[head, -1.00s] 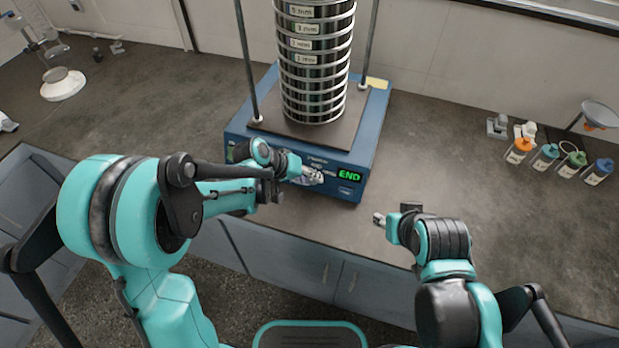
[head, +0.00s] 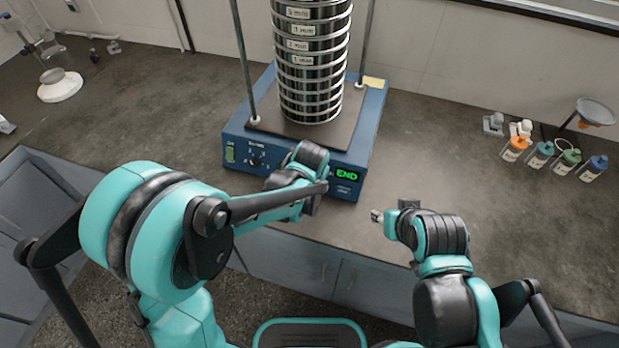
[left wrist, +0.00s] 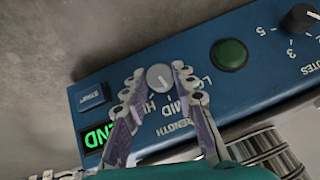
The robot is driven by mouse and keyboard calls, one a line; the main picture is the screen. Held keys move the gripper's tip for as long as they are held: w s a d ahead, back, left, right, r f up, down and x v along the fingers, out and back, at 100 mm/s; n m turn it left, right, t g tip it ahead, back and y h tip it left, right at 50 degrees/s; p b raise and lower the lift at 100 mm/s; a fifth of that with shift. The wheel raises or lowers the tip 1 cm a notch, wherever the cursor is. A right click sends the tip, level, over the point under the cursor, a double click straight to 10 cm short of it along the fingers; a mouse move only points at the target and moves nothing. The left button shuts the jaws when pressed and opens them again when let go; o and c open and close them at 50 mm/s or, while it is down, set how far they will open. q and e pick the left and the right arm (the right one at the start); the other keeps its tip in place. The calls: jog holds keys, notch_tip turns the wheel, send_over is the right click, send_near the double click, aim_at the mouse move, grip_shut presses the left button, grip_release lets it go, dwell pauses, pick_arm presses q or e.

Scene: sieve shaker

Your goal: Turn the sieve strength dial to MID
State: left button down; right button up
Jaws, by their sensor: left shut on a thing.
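The strength dial (left wrist: 159,77) is a small round grey knob on the shaker's blue front panel. My left gripper (left wrist: 158,84) is shut on it, with one finger on each side in the left wrist view. The labels LOW, MID (left wrist: 178,106) and HI lie beside the knob, partly covered by the fingers. A thin mark shows on the knob, but I cannot tell exactly which label it faces. In the head view my left wrist hides the dial at the sieve shaker (head: 240,138). My right gripper (head: 377,216) hovers by the bench's front edge, apart from the shaker; its fingers are too small to read.
A green END display (head: 347,175) and a blue START button (left wrist: 90,97) sit near the dial. A green round button (left wrist: 229,54) and black minutes knob (left wrist: 300,18) are farther along the panel. The sieve stack (head: 312,75) stands above. Several bottles (head: 553,158) stand at right.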

pick_arm(q)
jog(key=shift+s+d+f+m+t+y+b, duration=0.1)
jog(key=shift+d+m+t+y+b, duration=0.1)
jog(key=shift+m+t+y+b, duration=0.35)
jog(key=shift+m+y, duration=0.25)
jog(key=shift+y, duration=0.1)
jog(key=c, duration=1.2)
grip_release()
jog(key=v, duration=1.2)
